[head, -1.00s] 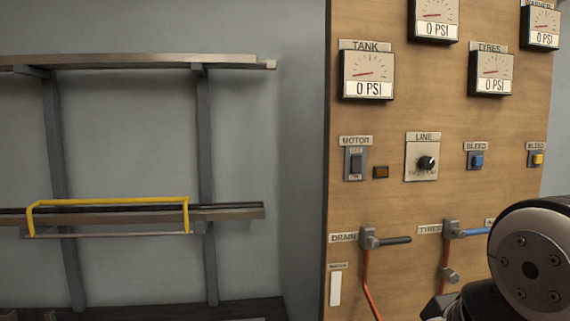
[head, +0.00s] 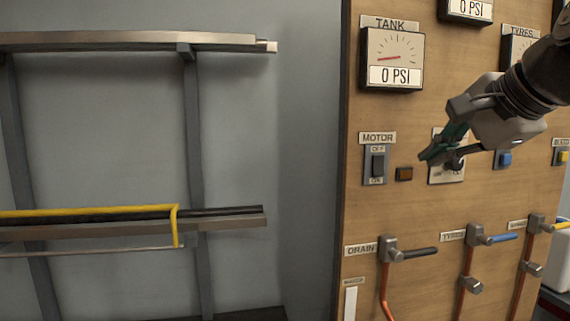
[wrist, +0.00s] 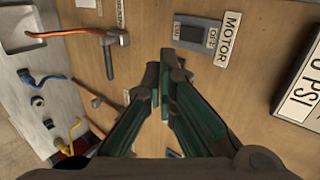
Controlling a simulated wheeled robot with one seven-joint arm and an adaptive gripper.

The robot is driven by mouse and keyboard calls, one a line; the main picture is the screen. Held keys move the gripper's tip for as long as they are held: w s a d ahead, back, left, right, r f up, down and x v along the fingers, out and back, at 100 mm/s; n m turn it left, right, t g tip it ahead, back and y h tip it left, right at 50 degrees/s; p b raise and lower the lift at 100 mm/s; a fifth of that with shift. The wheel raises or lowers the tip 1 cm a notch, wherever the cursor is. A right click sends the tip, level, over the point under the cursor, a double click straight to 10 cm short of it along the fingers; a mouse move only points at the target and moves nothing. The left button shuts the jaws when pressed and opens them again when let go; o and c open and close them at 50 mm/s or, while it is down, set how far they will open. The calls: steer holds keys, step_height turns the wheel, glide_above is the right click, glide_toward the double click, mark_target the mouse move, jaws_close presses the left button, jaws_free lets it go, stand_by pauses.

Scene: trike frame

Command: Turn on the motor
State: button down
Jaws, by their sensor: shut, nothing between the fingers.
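The motor switch (head: 376,165) is a dark rocker on a grey plate marked OFF at the top and ON at the bottom, under a MOTOR label. It also shows turned sideways in the wrist view (wrist: 196,34), just beyond the fingertips. My gripper (head: 428,157) is shut and empty, in front of the panel to the right of the switch, in front of the LINE knob plate. In the wrist view its green-padded fingers (wrist: 160,68) meet near the middle, apart from the switch in the picture. A small amber indicator (head: 404,174) beside the switch looks unlit.
The wooden panel (head: 365,215) holds a TANK gauge (head: 392,60) reading 0 PSI. The LINE knob (head: 456,164) is partly hidden by my gripper. Valve levers with orange hoses, including the DRAIN lever (head: 412,253), project below. A rack with a yellow frame (head: 90,212) stands left.

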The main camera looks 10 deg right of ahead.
steer(key=shift+w+d+r+m, duration=0.3)
steer(key=shift+d+r+m, duration=0.05)
steer(key=shift+r+m, duration=0.1)
glide_toward(379, 165)
steer(key=w+d+f, duration=0.1)
steer(key=w+f, duration=0.2)
steer(key=f, duration=0.3)
steer(key=shift+w+d+f, duration=0.1)
steer(key=shift+w, duration=0.35)
steer(key=shift+w+d+f, duration=0.1)
steer(key=shift+w+f, duration=0.05)
steer(key=shift+w, duration=0.3)
